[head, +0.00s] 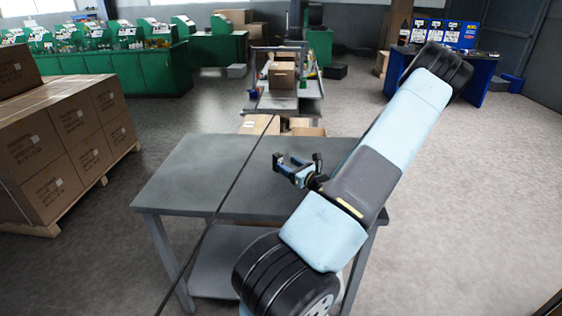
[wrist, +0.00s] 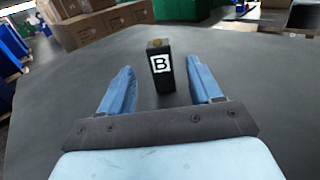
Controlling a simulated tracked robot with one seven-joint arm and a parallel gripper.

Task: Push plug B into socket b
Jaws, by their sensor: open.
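Plug B (wrist: 160,75) is a dark upright block with a white B label and a yellowish spot on top. In the wrist view it stands on the grey table (wrist: 60,130), between and slightly beyond the blue fingertips of my gripper (wrist: 159,68). The fingers are spread with a gap on each side of the plug. In the head view my gripper (head: 298,164) is over the table (head: 220,165), and I cannot make out the plug there. I cannot identify socket b in either view.
Stacked cartons on a pallet (head: 70,140) stand left of the table. A cart with boxes (head: 290,100) stands behind it. Green benches (head: 130,75) line the back left, and a blue stand (head: 455,40) is at the back right. The left tabletop is clear.

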